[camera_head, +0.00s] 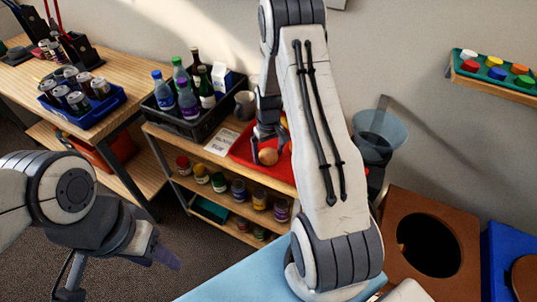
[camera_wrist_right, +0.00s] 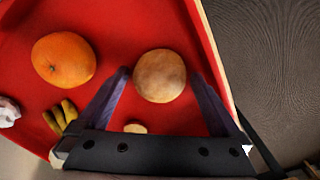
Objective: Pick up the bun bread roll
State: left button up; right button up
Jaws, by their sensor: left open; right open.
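The round tan bun (camera_wrist_right: 160,76) lies on the red tray (camera_wrist_right: 130,25) in the right wrist view. It also shows in the head view (camera_head: 268,156), below my right gripper (camera_head: 268,134). In the right wrist view my right gripper (camera_wrist_right: 159,74) is open, with one finger on each side of the bun. I cannot tell whether either finger touches it. My left gripper (camera_head: 118,272) is open at the lower left of the head view, far from the tray, with nothing visible in it.
An orange (camera_wrist_right: 63,58), small bananas (camera_wrist_right: 60,117) and a small pale piece (camera_wrist_right: 135,128) share the tray. A mug (camera_head: 245,105) and a black crate of bottles (camera_head: 188,122) stand left of the tray. Below are shelves with several jars (camera_head: 238,190).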

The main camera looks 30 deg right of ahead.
jog(key=c, duration=1.2)
jog(key=shift+o, duration=0.2)
